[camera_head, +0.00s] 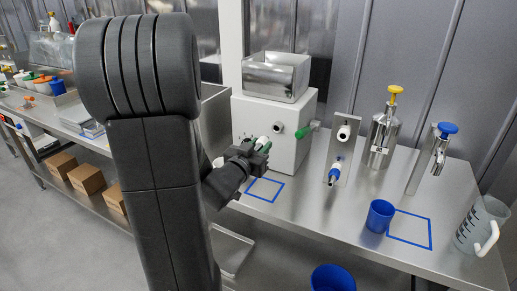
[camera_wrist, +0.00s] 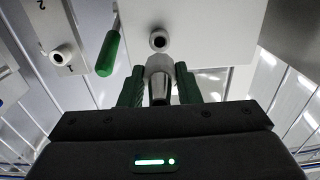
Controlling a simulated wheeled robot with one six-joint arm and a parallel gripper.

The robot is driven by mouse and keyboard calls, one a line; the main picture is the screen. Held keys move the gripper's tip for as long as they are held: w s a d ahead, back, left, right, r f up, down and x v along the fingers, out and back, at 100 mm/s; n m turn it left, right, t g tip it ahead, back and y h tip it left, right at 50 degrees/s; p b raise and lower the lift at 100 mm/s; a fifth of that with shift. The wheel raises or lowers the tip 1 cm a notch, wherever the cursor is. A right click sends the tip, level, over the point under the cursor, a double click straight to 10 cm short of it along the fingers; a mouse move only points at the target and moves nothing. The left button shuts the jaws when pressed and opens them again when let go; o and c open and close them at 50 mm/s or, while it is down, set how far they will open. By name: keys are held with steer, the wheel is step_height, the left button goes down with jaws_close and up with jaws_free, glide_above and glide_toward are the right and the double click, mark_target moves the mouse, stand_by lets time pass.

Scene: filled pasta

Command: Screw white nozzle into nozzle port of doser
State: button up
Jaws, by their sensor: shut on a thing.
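The doser is a white box (camera_head: 300,150) with a steel hopper on top. Its nozzle port (camera_head: 279,127) is a short round stub on the front face, and it also shows in the wrist view (camera_wrist: 158,41) with a dark bore. My gripper (camera_head: 260,147) is shut on the white nozzle (camera_head: 263,141), in front of the port. In the wrist view the green fingers grip the nozzle (camera_wrist: 160,65) from both sides; its pale collar faces the port and its metal tip points back to my palm. In the head view the nozzle looks apart from the port. The fingers hide part of it.
A green handle (camera_head: 312,127) sticks out beside the port. A steel stand (camera_head: 341,155) to the right holds a white part and a blue-collared nozzle (camera_head: 335,172). A blue cup (camera_head: 380,216), pump bottle (camera_head: 382,137) and clear jug (camera_head: 480,226) are farther right. A blue-taped square (camera_head: 264,190) is empty.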

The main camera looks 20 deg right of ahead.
mark_target(267, 138)
steer(key=shift+x, duration=2.6)
steer(key=shift+b+x, duration=0.75)
steer(key=shift+x, duration=0.4)
stand_by(0.9)
steer(key=o, duration=1.1)
steer(key=shift+c, duration=0.2)
steer(key=shift+o, duration=0.5)
steer(key=shift+o, duration=0.8)
steer(key=shift+s, duration=0.1)
steer(key=shift+v, duration=3.45)
